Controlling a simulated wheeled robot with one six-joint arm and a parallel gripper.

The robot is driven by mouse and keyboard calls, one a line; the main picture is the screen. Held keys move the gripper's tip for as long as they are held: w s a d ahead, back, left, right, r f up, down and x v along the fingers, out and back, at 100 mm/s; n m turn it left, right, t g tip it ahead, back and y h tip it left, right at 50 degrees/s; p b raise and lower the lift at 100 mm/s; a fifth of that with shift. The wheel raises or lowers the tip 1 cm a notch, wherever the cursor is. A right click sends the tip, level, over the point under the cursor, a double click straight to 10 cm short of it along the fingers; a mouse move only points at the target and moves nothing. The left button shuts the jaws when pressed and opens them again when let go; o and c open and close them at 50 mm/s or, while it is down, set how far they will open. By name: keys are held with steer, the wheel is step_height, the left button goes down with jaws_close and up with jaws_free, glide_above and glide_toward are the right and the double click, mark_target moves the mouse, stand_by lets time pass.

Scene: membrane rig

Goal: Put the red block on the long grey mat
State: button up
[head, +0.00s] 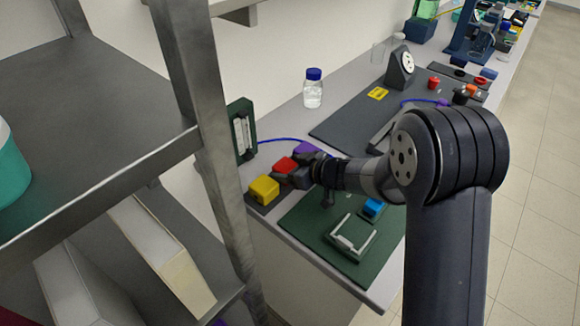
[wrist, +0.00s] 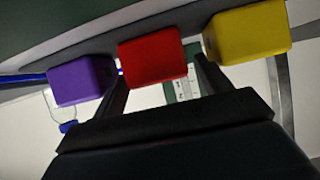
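The red block (head: 285,165) stands in a row on a long dark grey strip mat (head: 257,208), between a yellow block and a purple block. In the wrist view the red block (wrist: 152,62) is centred ahead of my gripper (wrist: 161,67), and the grey mat (wrist: 104,44) runs beneath the row. My gripper (head: 297,175) is right at the red block in the head view. Its fingers are spread, with a visible gap between the right finger and the block. Whether the left finger touches the block I cannot tell.
The yellow block (head: 263,189) and purple block (head: 305,148) stand close on either side. A green mat (head: 305,215) with a metal-edged frame (head: 351,238) and a blue block (head: 373,207) lies nearby. A bottle (head: 313,90) stands behind. A metal shelf post (head: 215,150) is at left.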

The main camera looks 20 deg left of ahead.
steer(key=shift+o, duration=0.2)
steer(key=shift+r, duration=0.3)
steer(key=v, duration=1.2)
